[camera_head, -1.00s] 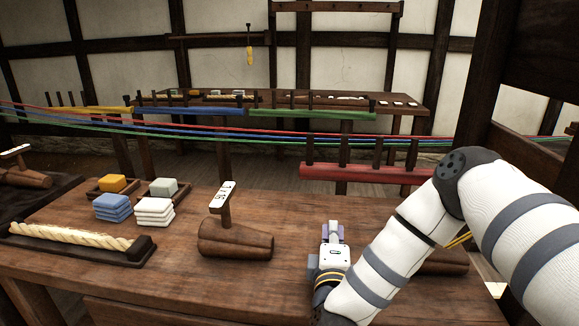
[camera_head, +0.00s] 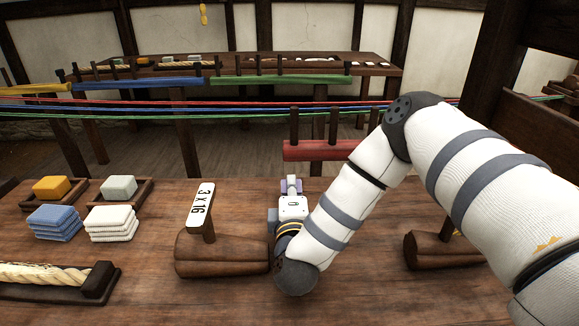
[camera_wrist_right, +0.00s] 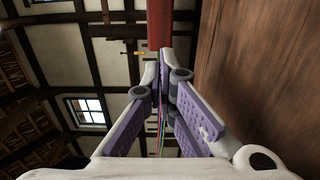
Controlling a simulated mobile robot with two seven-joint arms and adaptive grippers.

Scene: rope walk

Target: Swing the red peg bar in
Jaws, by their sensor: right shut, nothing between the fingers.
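The red peg bar (camera_head: 318,151) with dark upright pegs is beyond the far edge of the workbench, partly hidden behind my right arm. In the right wrist view the red bar (camera_wrist_right: 160,24) runs up from just past the fingertips. My right gripper (camera_head: 291,182), with purple pads, points away from me at the bench's far edge, just short of the bar's left part. In the right wrist view its fingertips (camera_wrist_right: 166,72) are together with nothing held. I cannot tell whether they touch the bar. My left gripper is out of view.
Red, blue and green ropes (camera_head: 200,112) stretch across behind the bench (camera_head: 150,270). A wooden block with a "3 x 16" tag (camera_head: 201,205) stands just left of my right gripper. Blue cloths (camera_head: 54,222), white cloths (camera_head: 111,222) and a rope sample (camera_head: 40,275) lie left.

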